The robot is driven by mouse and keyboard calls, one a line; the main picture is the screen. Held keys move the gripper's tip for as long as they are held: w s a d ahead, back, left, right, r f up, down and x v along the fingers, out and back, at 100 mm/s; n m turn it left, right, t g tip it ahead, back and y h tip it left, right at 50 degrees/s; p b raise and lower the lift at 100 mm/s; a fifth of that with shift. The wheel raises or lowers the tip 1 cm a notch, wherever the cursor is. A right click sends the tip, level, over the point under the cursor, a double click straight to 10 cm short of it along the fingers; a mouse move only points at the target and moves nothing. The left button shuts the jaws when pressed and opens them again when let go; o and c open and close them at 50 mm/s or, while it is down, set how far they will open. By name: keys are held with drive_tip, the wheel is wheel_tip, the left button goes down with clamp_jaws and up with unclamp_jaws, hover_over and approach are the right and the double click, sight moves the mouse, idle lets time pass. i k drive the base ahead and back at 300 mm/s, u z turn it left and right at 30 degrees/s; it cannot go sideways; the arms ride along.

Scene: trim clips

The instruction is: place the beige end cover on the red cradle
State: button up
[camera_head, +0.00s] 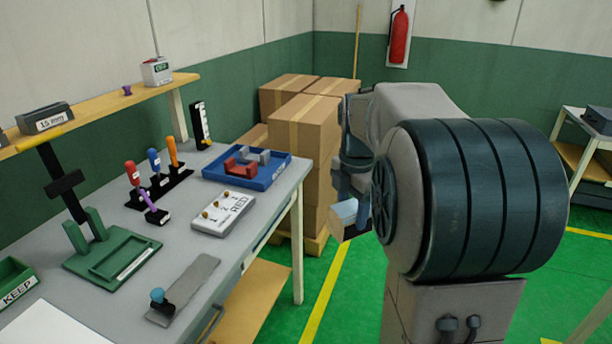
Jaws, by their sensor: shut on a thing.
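My gripper (353,203) hangs at the end of the arm, to the right of the table and beyond its edge. It is shut on a small block-like piece with a pale bluish top and a beige side, which looks like the beige end cover (340,222). The arm hides part of the gripper and of the piece. A red U-shaped piece, which seems to be the red cradle (234,168), lies in the blue tray (213,178) on the table, next to a grey piece (262,157). The gripper is apart from the tray, to its right.
A white block marked RED (222,221) with brass knobs stands in front of the tray. A rack of coloured-handled tools (158,190) and a green stand (112,258) are to the left. Cardboard boxes (304,128) are stacked behind the gripper.

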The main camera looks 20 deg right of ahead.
sight(241, 170)
drive_tip(key=z, duration=0.15)
drive_tip(key=k, duration=0.3)
drive_tip(key=z, duration=0.95)
drive_tip(key=i, duration=1.25)
drive_tip(key=u, duration=0.7)
drive_tip(key=i, duration=0.8)
drive_tip(key=u, duration=1.35)
drive_tip(key=i, duration=0.35)
drive_tip(key=u, duration=0.2)
